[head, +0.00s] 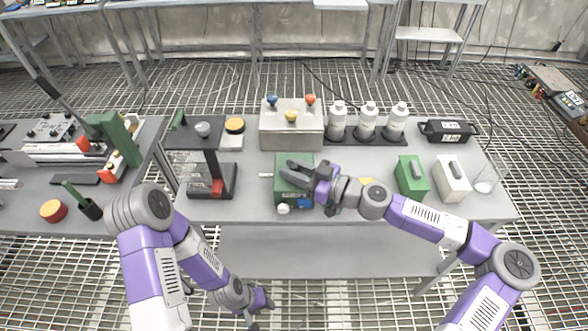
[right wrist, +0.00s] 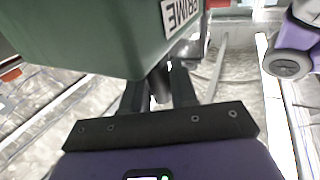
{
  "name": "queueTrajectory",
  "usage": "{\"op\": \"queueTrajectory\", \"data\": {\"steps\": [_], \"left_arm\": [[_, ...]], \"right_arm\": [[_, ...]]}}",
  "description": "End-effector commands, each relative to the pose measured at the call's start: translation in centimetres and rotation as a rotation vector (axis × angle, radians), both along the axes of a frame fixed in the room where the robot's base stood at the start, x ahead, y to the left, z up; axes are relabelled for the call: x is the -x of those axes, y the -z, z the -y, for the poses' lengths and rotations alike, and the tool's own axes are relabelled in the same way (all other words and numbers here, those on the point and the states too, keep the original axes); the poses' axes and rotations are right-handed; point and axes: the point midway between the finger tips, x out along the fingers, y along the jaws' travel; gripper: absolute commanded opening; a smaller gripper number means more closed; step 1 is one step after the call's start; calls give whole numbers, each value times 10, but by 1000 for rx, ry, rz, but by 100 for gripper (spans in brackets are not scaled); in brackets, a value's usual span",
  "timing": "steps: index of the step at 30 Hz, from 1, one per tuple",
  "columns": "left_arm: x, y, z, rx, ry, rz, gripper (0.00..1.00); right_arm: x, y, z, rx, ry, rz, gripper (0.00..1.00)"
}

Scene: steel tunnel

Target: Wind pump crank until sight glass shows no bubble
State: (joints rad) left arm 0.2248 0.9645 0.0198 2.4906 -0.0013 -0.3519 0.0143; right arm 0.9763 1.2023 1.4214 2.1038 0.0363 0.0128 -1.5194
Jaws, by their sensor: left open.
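The green pump box (head: 281,191) stands on the middle table, partly covered by my right gripper. In the right wrist view its dark green side (right wrist: 90,35) fills the upper left, with a white PRIME label (right wrist: 182,12). My right gripper (head: 297,172) is over the box's top. Its fingers (right wrist: 160,95) are on either side of a short dark cylinder (right wrist: 160,85), perhaps the crank handle; I cannot tell whether they touch it. A white round part (head: 283,209) and a blue part (head: 305,203) show at the box's front. No sight glass reading is legible. My left gripper (head: 258,308) is open and empty, low in front of the table.
A grey box with coloured knobs (head: 291,130) stands behind the pump. White bottles (head: 367,122) stand right of it. A black stand with a red part (head: 212,180) is to the left. Green (head: 411,175) and white (head: 452,178) boxes are to the right.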

Motion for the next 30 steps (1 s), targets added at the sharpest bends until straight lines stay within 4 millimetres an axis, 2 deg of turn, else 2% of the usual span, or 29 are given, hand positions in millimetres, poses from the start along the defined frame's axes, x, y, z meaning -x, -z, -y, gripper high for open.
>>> {"op": "queueTrajectory", "data": {"steps": [1,3,14,30], "left_arm": [[0,0,0,0,0,0,43],[0,0,0,0,0,0,43],[0,3,0,0,0,0,43],[0,16,0,0,0,0,43]], "right_arm": [[0,0,0,0,0,0,8],[0,0,0,0,0,0,0],[1,1,-3,0,54,0,0],[-2,-1,-23,7,454,11,0]]}}
